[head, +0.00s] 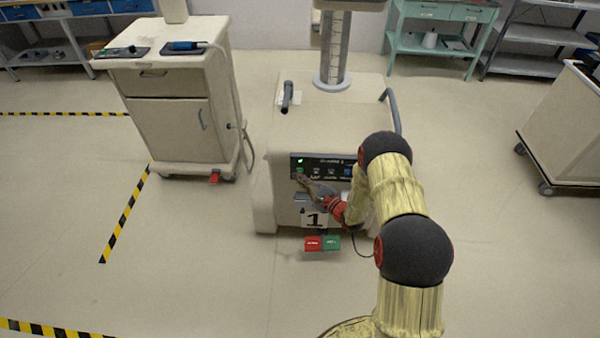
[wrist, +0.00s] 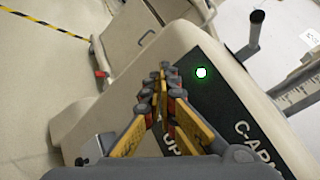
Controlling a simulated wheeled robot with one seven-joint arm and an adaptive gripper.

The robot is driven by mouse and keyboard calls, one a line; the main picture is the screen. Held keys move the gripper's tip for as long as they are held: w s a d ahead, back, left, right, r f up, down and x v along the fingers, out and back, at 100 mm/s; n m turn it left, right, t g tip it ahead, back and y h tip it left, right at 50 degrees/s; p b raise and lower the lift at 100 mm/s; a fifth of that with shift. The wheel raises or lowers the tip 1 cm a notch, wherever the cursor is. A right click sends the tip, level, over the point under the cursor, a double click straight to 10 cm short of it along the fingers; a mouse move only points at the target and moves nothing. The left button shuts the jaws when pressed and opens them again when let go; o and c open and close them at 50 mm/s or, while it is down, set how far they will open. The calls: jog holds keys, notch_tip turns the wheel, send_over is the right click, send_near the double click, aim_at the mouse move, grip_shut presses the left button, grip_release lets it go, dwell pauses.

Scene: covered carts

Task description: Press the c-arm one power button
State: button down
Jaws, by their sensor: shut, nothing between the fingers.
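The c-arm one unit (head: 330,115) is a cream cabinet marked with a "1" plate (head: 314,220). Its dark control panel (head: 325,161) carries a row of small buttons; it also shows in the wrist view (wrist: 222,92). A green light (head: 300,161) glows at the panel's upper left, and also in the wrist view (wrist: 201,72). A small green button (head: 299,171) sits just below it in the head view.
Red and green pedals (head: 322,243) lie at the cabinet's foot. A drawer cart (head: 180,110) with devices on top stands to the left. Another cart (head: 568,120) is at the right edge. Yellow-black tape (head: 125,215) marks the floor at left. The front floor is mostly clear.

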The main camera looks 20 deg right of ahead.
jog(key=s, duration=0.2)
jog(key=s+a, duration=0.1)
jog(key=s+p, duration=0.1)
jog(key=s, duration=0.1)
jog(key=shift+s+a, duration=0.35)
jog(key=shift+a, duration=0.05)
dwell(0.3)
